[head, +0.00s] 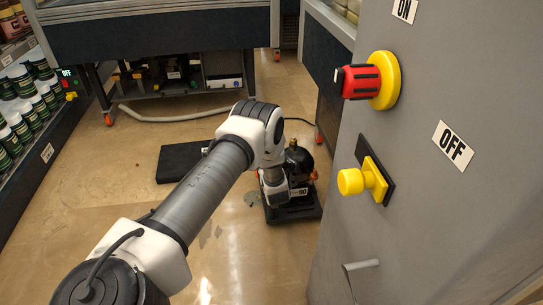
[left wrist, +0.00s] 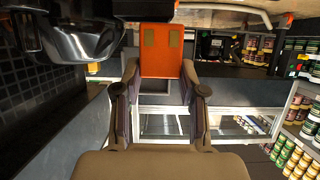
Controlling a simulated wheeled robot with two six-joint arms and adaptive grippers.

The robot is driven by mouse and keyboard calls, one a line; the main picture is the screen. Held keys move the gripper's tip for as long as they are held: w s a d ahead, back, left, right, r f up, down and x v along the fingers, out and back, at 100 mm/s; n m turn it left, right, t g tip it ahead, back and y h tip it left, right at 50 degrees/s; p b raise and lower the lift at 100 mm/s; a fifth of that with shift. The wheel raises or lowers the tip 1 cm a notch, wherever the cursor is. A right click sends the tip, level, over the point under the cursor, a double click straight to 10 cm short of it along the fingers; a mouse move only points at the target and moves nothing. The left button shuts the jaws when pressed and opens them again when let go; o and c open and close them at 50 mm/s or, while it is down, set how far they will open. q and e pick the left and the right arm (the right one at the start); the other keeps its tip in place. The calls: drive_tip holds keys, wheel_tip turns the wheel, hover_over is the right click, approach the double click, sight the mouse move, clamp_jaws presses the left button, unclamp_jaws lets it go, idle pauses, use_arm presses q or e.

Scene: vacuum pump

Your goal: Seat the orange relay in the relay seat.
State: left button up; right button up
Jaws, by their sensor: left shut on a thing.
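The orange relay (left wrist: 161,50) is a flat orange block with two tan pads on its face. In the left wrist view it sits between the fingertips of my left gripper (left wrist: 160,72), which is shut on it. In the head view my left arm reaches from the lower left to the black pump (head: 298,160) on the floor. Its wrist is beside the pump, and the gripper and relay cannot be made out clearly there. I cannot pick out the relay seat in either view. My right gripper is not in view.
A tall grey cabinet (head: 440,230) fills the right side, with a red knob (head: 362,81) on a yellow base and a yellow knob (head: 351,181). A black slab (head: 180,160) lies left of the pump. Shelves of jars (head: 22,115) stand left. Floor between is open.

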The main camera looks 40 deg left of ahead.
use_arm(q)
drive_tip(key=shift+w+a+f+b, duration=0.15)
drive_tip(key=shift+w+b, duration=0.05)
drive_tip(key=shift+w, duration=0.35)
drive_tip(key=shift+w+a+f+b, duration=0.1)
drive_tip(key=shift+w+b, duration=0.05)
drive_tip(key=shift+w, duration=0.35)
drive_tip(key=f+b, duration=0.3)
drive_tip(key=shift+w+f, duration=0.3)
drive_tip(key=shift+f, duration=0.05)
drive_tip(key=shift+r, duration=0.25)
clamp_jaws()
drive_tip(key=shift+f, duration=0.25)
drive_tip(key=o, duration=0.9)
unclamp_jaws()
drive_tip(key=shift+r, duration=0.1)
